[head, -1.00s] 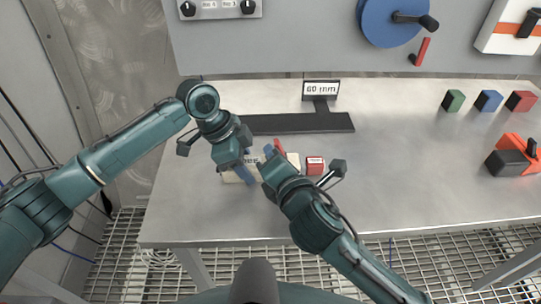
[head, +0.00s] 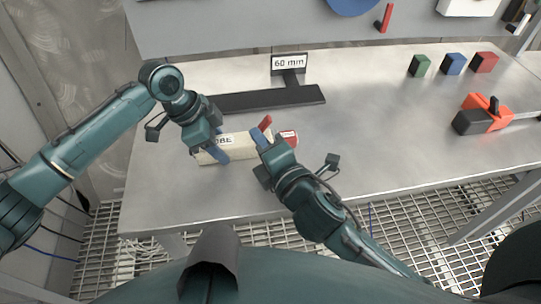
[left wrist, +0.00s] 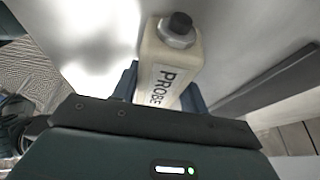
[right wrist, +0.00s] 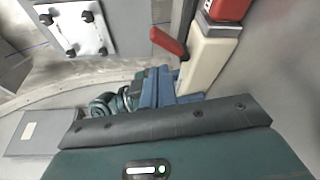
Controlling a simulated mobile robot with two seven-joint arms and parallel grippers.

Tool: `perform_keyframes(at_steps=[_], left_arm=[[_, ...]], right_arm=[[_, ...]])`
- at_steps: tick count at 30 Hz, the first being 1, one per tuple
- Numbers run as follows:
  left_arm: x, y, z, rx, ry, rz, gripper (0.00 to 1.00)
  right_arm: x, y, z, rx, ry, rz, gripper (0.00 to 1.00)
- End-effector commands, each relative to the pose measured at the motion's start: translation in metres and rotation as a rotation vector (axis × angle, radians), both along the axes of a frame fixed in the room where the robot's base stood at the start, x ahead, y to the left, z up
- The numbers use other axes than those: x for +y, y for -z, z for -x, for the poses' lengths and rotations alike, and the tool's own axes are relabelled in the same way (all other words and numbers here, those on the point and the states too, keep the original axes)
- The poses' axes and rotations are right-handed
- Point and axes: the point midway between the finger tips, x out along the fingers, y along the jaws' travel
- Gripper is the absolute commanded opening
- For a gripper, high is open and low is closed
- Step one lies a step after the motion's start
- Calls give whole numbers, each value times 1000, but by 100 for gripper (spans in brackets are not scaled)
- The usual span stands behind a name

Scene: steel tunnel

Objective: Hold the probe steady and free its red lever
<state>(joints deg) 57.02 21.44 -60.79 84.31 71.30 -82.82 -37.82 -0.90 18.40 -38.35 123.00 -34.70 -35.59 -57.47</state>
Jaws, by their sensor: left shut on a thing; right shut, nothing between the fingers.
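The probe (head: 240,149) is a cream block lettered PROBE, lying low over or on the steel table; I cannot tell if it touches. My left gripper (head: 218,147) is shut around its left part. In the left wrist view the probe (left wrist: 167,62) sits between the fingers, a dark knob on its end. The red lever (head: 266,122) stands up from the probe's far side, leaning right toward its red end block (head: 288,137). My right gripper (head: 259,138) is shut and empty beside the lever. In the right wrist view the lever (right wrist: 168,42) is just beyond the fingertips; contact is unclear.
A black stand with a 60 mm sign (head: 289,63) is behind the probe. Green (head: 419,66), blue (head: 453,64) and red (head: 484,62) blocks and an orange-and-black device (head: 482,116) are at right. The table between is clear.

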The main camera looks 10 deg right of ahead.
Motion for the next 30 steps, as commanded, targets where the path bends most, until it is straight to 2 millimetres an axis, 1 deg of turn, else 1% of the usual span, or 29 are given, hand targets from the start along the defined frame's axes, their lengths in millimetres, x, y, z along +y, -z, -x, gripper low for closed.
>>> perform_keyframes(at_steps=[1,6,9,12,17,27,28,30], left_arm=[[1,1,0,2,0,-3,16],[1,1,0,2,0,-3,16],[0,1,0,2,0,-3,16],[0,1,0,2,0,-3,16],[1,1,0,2,0,-2,16],[0,1,0,2,1,-2,16],[0,1,0,2,1,-2,44],[0,1,0,1,0,-2,50]], right_arm=[[-3,4,11,6,-1,-1,0],[-12,9,40,5,0,-2,0],[-15,12,53,5,1,-2,0],[-18,13,61,3,1,-3,0],[-20,13,67,0,1,-2,0],[-20,14,67,1,0,-2,0],[-20,14,67,1,0,-2,0],[-20,13,67,1,0,-2,0]])
